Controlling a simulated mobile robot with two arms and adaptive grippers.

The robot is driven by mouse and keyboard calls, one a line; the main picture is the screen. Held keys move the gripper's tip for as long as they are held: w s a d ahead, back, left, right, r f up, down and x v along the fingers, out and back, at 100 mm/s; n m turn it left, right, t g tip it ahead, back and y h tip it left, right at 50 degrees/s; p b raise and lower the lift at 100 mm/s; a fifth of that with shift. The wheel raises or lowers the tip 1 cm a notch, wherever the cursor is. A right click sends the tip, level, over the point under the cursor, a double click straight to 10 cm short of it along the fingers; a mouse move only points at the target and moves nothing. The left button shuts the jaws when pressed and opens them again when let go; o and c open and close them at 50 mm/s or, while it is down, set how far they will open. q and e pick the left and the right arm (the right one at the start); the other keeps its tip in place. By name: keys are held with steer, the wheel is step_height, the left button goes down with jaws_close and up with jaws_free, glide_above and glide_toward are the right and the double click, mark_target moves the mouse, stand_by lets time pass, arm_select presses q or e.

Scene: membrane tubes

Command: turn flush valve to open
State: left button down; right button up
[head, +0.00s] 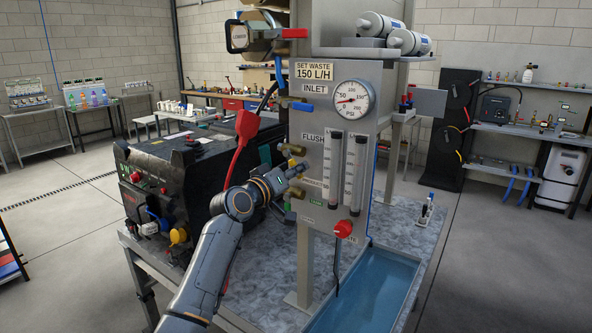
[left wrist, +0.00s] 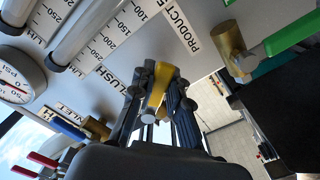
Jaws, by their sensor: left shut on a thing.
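The grey panel (head: 325,80) carries the "FLUSH" label (head: 312,136), which also shows in the left wrist view (left wrist: 105,78). My left gripper (head: 294,179) is at the panel's left side, below that label. In the left wrist view my left gripper (left wrist: 156,108) is shut on the yellow handle of the flush valve (left wrist: 161,78), with a finger on each side of it. The fingers hide part of the handle and the valve body behind it. In the head view the gripper hides the handle. My right gripper is not in view.
A blue-handled inlet valve (head: 300,106) is above, and a green-handled brass valve (left wrist: 232,48) is close by in the wrist view. A gauge (head: 351,98), two flow tubes (head: 355,172) and a red knob (head: 343,229) are on the panel. A black machine (head: 185,175) stands left.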

arm_select(q)
steer(key=c, duration=1.3)
jaws_free()
steer(key=v, duration=1.2)
